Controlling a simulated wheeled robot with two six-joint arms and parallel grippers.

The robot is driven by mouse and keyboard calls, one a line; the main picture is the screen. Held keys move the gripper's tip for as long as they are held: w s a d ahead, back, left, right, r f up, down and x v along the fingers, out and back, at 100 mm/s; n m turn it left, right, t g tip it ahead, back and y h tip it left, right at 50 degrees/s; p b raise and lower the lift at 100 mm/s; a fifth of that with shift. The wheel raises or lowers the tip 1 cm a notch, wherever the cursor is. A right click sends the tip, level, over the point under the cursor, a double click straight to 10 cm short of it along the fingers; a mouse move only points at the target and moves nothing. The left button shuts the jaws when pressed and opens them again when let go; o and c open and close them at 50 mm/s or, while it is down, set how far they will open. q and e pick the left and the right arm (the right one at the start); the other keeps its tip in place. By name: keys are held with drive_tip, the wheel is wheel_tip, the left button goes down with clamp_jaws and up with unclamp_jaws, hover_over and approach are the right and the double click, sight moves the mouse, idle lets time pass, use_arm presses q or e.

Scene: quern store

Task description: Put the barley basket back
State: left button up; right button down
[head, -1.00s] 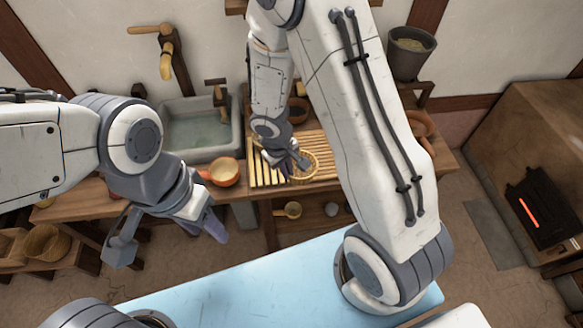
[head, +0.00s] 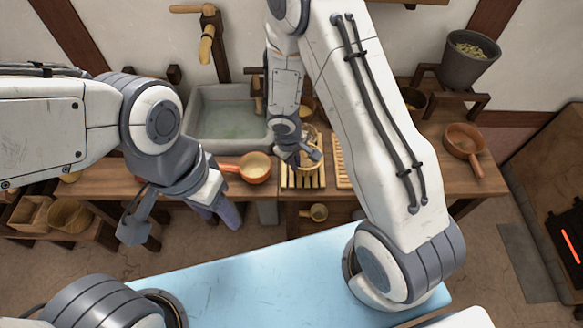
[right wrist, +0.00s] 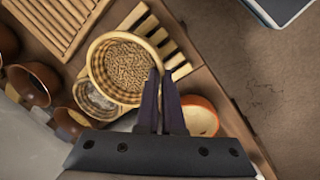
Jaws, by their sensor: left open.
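The barley basket (right wrist: 124,66) is a round woven basket full of grain, seen in the right wrist view. My right gripper (right wrist: 161,74) is shut on its rim, with one finger over the grain side and the other outside. In the head view the right gripper (head: 308,157) hangs over the slatted rack (head: 303,180); the basket (head: 313,133) is mostly hidden there. The rack also shows beneath the basket in the right wrist view (right wrist: 172,48). I cannot tell whether the basket touches it. My left gripper (head: 178,217) is open and empty, in front of the counter.
An orange pan (head: 255,168) stands left of the rack and a slatted board (head: 343,165) right of it. A stone sink (head: 225,122) lies behind at left. A brown pan (head: 464,141) and grey pail (head: 470,62) are at right. Brown bowls (right wrist: 30,86) stand near the basket.

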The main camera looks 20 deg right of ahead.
use_arm(q)
drive_tip(key=shift+a+f+b, duration=0.1)
drive_tip(key=shift+f+b, duration=0.7)
drive_tip(key=shift+f, duration=0.5)
use_arm(e)
drive_tip(key=shift+w+a+f, duration=0.1)
drive_tip(key=shift+a+f, duration=0.05)
drive_tip(key=shift+f, duration=0.6)
drive_tip(key=shift+a+f, duration=0.15)
drive_tip(key=shift+f, duration=0.6)
use_arm(q)
drive_tip(key=shift+f, duration=0.1)
use_arm(e)
drive_tip(key=shift+f, duration=0.2)
drive_tip(key=c, duration=1.1)
unclamp_jaws()
use_arm(q)
drive_tip(key=shift+f, duration=0.1)
use_arm(e)
drive_tip(key=shift+o, duration=0.2)
use_arm(q)
drive_tip(key=shift+a, duration=0.1)
use_arm(e)
drive_tip(key=shift+r, duration=0.1)
